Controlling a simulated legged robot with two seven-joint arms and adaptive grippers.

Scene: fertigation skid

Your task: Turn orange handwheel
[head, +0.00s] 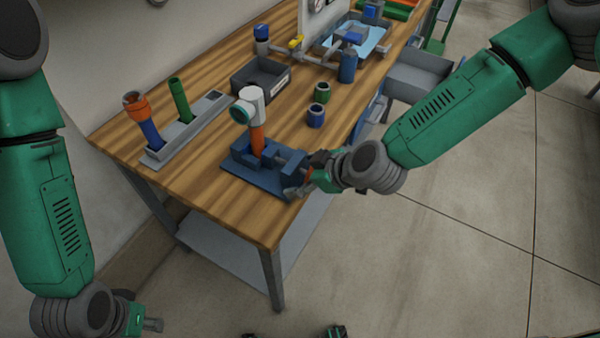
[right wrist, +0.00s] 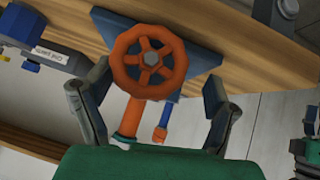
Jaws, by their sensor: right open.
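The orange handwheel (right wrist: 150,60) faces the right wrist camera, with a grey hub and several spokes. It sits on the front of a blue vise (head: 262,180) at the bench's near edge. In the head view my right gripper mostly hides the wheel; a bit of orange shows there. My right gripper (head: 308,178) is open, its fingers (right wrist: 155,80) spread on either side of the wheel; I cannot tell whether they touch it. The vise holds an upright orange pipe (head: 257,139) with a white fitting (head: 250,104) on top. My left gripper (head: 143,323) hangs low at the left, away from the bench.
A grey rack (head: 185,135) with coloured tubes stands left on the wooden bench (head: 215,205). Behind the vise are a dark bin (head: 262,78) and two short fittings, green (head: 322,92) and blue (head: 316,116). Open floor (head: 440,260) lies to the right.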

